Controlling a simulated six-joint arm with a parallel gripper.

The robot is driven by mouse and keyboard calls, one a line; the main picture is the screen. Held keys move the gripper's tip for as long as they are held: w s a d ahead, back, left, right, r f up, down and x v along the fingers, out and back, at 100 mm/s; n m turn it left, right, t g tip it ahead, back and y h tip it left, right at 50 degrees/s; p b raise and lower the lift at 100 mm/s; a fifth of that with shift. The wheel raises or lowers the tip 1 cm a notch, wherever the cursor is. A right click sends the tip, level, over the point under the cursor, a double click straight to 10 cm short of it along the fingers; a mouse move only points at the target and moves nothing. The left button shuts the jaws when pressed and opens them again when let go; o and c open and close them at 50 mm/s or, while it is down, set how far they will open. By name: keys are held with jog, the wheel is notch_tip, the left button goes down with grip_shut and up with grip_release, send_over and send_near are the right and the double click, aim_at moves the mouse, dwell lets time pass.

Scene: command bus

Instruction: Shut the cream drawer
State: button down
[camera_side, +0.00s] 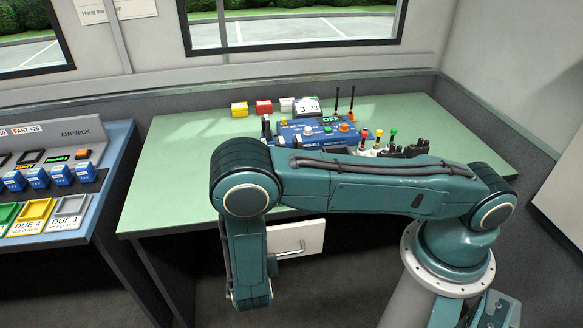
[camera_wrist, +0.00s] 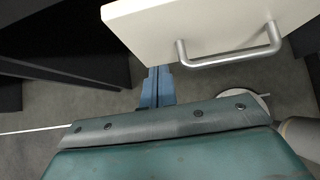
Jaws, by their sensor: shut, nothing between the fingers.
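The cream drawer (camera_side: 311,236) shows under the front edge of the green desk in the side view, partly hidden behind my arm. Its bar handle (camera_side: 291,249) faces out. In the wrist view the drawer front (camera_wrist: 190,22) fills the top middle, with its metal handle (camera_wrist: 228,59) at the right. I cannot tell how far out the drawer stands. My gripper (camera_wrist: 157,72) is shut and empty. Its blue fingers point at the drawer front's lower edge, left of the handle. Whether they touch is unclear. The fingertips are hidden in the side view.
The green desk (camera_side: 180,182) carries a blue control console (camera_side: 308,132), several coloured blocks and small levers. A blue-edged panel desk (camera_side: 105,205) with several trays stands at the left. Grey floor (camera_wrist: 95,104) and dark space lie below the drawer.

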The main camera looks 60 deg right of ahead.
jog(key=shift+w+d, duration=0.75)
jog(key=shift+w, duration=0.1)
jog(key=shift+w+d, duration=1.7)
jog(key=shift+d, duration=0.1)
jog(key=shift+a, duration=0.1)
jog(key=shift+s+a, duration=0.25)
jog(key=shift+a, duration=0.05)
jog(key=s+a+f+v, duration=0.1)
jog(key=f+v, duration=0.1)
jog(key=v, duration=1)
jog(key=shift+s+a+r, duration=0.35)
jog(key=shift+s, duration=0.05)
